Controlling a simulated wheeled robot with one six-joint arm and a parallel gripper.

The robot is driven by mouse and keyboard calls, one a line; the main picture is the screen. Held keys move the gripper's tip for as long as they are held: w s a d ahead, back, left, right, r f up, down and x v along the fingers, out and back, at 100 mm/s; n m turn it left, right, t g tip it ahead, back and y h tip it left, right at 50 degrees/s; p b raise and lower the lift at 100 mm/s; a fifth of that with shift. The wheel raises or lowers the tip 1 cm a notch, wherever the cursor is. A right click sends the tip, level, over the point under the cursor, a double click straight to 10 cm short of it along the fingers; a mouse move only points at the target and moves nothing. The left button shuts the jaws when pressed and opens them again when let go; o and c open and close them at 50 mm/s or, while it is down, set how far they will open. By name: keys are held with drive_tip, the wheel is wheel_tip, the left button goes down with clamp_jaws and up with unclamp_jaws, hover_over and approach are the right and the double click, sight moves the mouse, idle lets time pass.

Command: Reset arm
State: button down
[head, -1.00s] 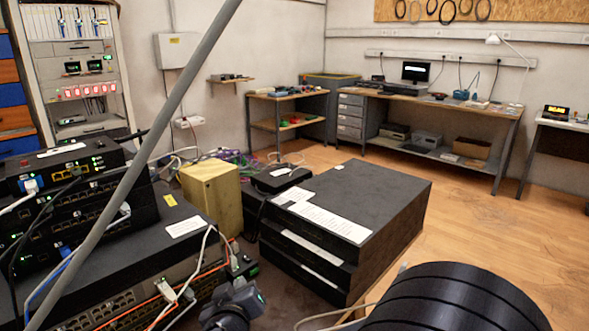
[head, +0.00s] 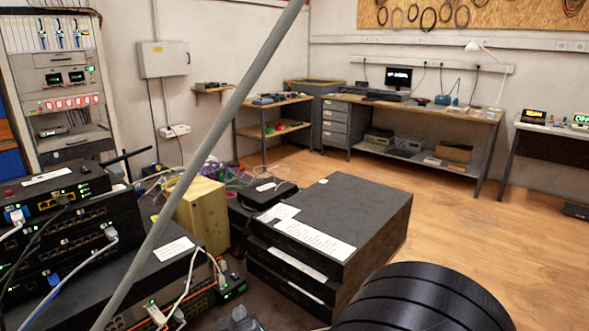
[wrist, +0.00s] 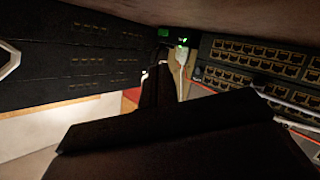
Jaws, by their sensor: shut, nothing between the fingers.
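My gripper (wrist: 158,98) shows in the wrist view as a dark, poorly lit shape reaching up from the bottom edge. Its fingers are shut with nothing seen between them. Beyond it on the right is a network switch (wrist: 255,60) with rows of ports and plugged cables. Stacked black boxes (wrist: 75,72) are on the left. In the head view, a dark part of my arm (head: 240,322) just shows at the bottom edge, beside the switch stack. The fingers cannot be made out there.
Stacked black boxes (head: 335,225) stand right of a yellow block (head: 202,215). Cabled network devices (head: 75,235) are stacked at left. A grey pole (head: 215,140) crosses the head view. Wooden floor (head: 460,235) is open before the workbench (head: 420,105).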

drive_tip(key=shift+s+d+b, duration=0.3)
drive_tip(key=shift+s+d, duration=0.3)
drive_tip(key=shift+d, duration=0.05)
drive_tip(key=shift+w+a+r+p, duration=0.15)
drive_tip(key=shift+w+a+p, duration=0.6)
drive_tip(key=shift+a+p, duration=0.1)
drive_tip(key=w+a, duration=0.2)
drive_tip(key=shift+w+a+f+p, duration=0.25)
drive_tip(key=shift+a+f+p, duration=0.05)
drive_tip(key=shift+a+p, duration=0.1)
drive_tip(key=shift+s+d+b, duration=0.1)
drive_tip(key=shift+b, duration=0.95)
drive_tip(key=b, duration=0.5)
drive_tip(key=shift+s+d, duration=0.15)
drive_tip(key=shift+s, duration=0.05)
